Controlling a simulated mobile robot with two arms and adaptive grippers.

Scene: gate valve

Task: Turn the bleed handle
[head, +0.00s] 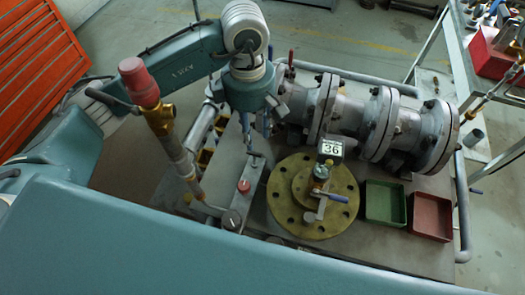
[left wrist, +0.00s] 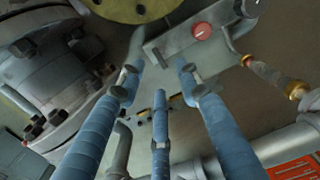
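A small lever with a blue grip (head: 338,197) sits on a valve body on top of the round brass flange (head: 287,210), under a tag reading 36 (head: 331,149). I take this lever to be the bleed handle. My left gripper (head: 257,138) points down to the left of the flange, apart from the lever. In the left wrist view its three blue fingers (left wrist: 160,82) are spread with nothing between them. The flange edge (left wrist: 140,8) shows at the top there; the lever is out of that view. My right gripper is not in view.
A grey block with a red button (head: 243,186) lies beside the flange, below the left gripper. Large flanged pipes (head: 350,112) stand behind. A green tray (head: 386,202) and a red tray (head: 430,216) are to the right. A red-capped brass fitting (head: 140,85) rises at left.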

